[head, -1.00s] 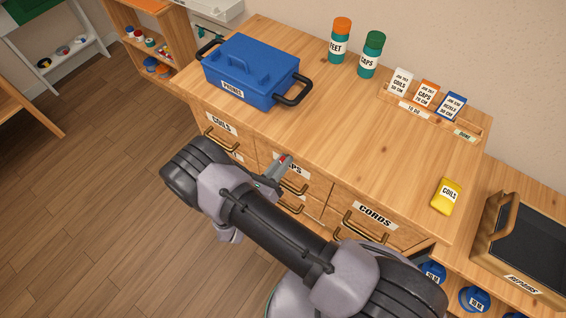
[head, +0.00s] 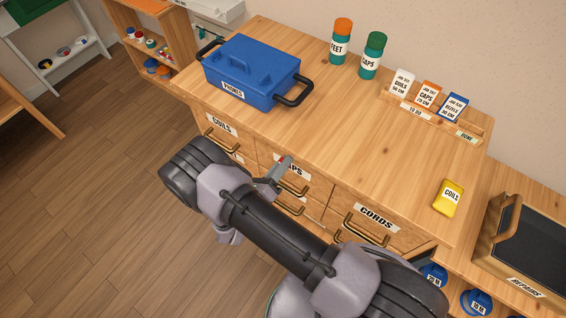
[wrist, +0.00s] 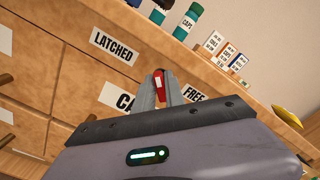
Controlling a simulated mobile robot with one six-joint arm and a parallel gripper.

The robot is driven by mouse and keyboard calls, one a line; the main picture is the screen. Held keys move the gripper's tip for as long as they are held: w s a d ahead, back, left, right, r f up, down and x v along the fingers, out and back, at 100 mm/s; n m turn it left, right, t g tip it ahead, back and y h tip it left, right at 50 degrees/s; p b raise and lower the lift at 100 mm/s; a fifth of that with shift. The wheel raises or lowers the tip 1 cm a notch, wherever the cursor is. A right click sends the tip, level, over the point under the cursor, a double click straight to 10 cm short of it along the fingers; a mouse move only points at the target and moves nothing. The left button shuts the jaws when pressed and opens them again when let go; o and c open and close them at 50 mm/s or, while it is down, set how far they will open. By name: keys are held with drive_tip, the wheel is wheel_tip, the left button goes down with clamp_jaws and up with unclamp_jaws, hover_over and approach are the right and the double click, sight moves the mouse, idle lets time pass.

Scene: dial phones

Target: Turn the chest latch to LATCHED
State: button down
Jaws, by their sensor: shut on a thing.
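The chest latch is a small red lever (wrist: 158,84) with a pale mark, on the front of the wooden chest of drawers. In the wrist view it stands between the LATCHED label (wrist: 114,47) on the left and the FREE label (wrist: 194,95) on the right. My gripper (wrist: 160,90) is shut on it, with a grey finger on each side. The latch's pivot is hidden by the fingers.
A blue PHONES toolbox (head: 252,72), two bottles, a card rack (head: 410,112) and a yellow COILS packet (head: 449,198) stand on the chest top. Brass drawer handles (head: 363,230) stick out near my arm. The middle of the top is clear.

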drive_tip(key=c, duration=1.5)
unclamp_jaws()
drive_tip(key=p+v, duration=0.3)
drive_tip(key=v, duration=1.4)
drive_tip(key=shift+s+a+f, duration=0.1)
drive_tip(key=shift+s+a, duration=0.05)
drive_tip(key=shift+s, duration=0.05)
